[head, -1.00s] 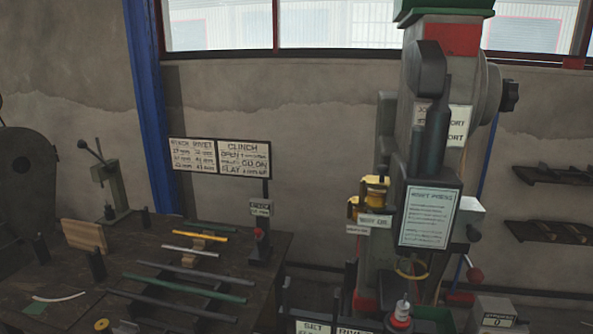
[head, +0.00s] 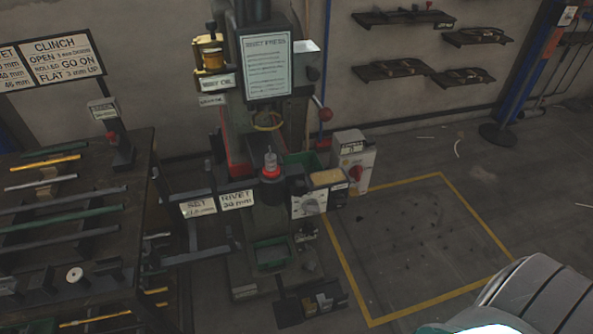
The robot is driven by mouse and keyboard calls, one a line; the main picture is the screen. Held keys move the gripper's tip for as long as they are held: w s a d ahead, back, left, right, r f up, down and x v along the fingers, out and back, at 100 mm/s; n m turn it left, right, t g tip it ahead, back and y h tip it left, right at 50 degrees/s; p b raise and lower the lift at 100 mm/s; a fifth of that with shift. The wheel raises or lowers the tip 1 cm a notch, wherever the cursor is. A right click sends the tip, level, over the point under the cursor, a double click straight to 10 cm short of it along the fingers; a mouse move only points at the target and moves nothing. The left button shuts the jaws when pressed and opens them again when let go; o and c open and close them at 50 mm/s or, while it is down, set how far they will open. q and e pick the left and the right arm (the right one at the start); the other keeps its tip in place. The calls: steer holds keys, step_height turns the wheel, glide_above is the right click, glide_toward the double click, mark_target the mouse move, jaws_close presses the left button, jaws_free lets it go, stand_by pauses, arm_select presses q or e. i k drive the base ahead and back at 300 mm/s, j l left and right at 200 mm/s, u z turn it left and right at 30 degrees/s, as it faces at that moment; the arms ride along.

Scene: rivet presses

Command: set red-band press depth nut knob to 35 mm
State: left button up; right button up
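The rivet press (head: 232,130) stands left of the middle in the head view, with a "RIVET PRESS" sheet (head: 267,67) on its front. Its top is outside the picture now. A yellow ring (head: 268,121) sits below the sheet. A small spindle rises from a red collar (head: 271,172) at the lower front. A pale panel with a round grey knob (head: 311,206) is just right of the collar. I cannot tell which part is the depth nut knob, and no depth setting is readable. Neither gripper is in view.
A control box with a red knob (head: 356,173) stands right of the press. A yellow-lined floor area (head: 425,235) lies to the right, mostly clear. A workbench with bars (head: 50,228) is at left. Signs (head: 219,205) project at the press front.

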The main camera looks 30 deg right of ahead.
mark_target(310, 206)
steer(key=l+z, duration=0.15)
steer(key=z, duration=0.8)
